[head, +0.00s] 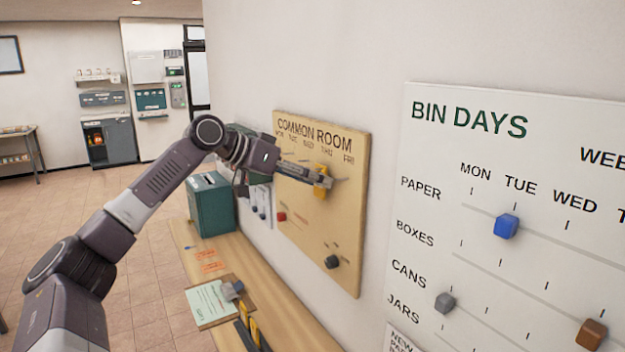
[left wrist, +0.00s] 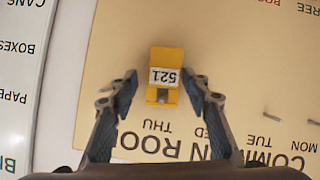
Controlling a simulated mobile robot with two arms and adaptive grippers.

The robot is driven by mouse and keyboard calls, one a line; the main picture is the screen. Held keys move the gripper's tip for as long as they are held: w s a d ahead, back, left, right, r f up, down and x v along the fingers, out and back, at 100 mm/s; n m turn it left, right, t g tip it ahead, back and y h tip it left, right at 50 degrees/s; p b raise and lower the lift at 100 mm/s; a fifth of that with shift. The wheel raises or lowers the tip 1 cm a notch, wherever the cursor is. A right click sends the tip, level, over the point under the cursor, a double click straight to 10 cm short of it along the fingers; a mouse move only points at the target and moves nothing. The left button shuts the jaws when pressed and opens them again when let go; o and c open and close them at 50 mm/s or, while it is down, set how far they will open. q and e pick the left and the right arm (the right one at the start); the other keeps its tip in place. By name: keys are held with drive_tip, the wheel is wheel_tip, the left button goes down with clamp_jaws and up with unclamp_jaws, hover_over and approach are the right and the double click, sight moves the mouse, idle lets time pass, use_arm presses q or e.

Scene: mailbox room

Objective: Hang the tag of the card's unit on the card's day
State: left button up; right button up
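The COMMON ROOM board (head: 340,215) hangs on the wall with day headings from MON to FRI. A yellow tag (head: 322,182) is on it; the left wrist view shows this tag (left wrist: 166,76) marked 521, below the THU heading, with a small peg at its hole. My left gripper (head: 318,178) is at the tag; in the left wrist view its fingers (left wrist: 160,85) stand apart on either side, with a gap at least on the left. A red tag (head: 282,217) and a dark tag (head: 332,262) sit lower on the board. A pale green card (head: 208,303) lies on the shelf, its text unreadable. My right gripper is out of view.
The BIN DAYS board (head: 450,155) with several coloured blocks is on the wall at right. A wooden shelf (head: 262,284) runs below the boards, with a green box (head: 210,205), orange slips (head: 208,254) and black-and-yellow items (head: 252,332). Open floor lies left.

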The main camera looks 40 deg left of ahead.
use_arm(q)
drive_tip(key=shift+o, duration=0.4)
drive_tip(key=v, duration=1.2)
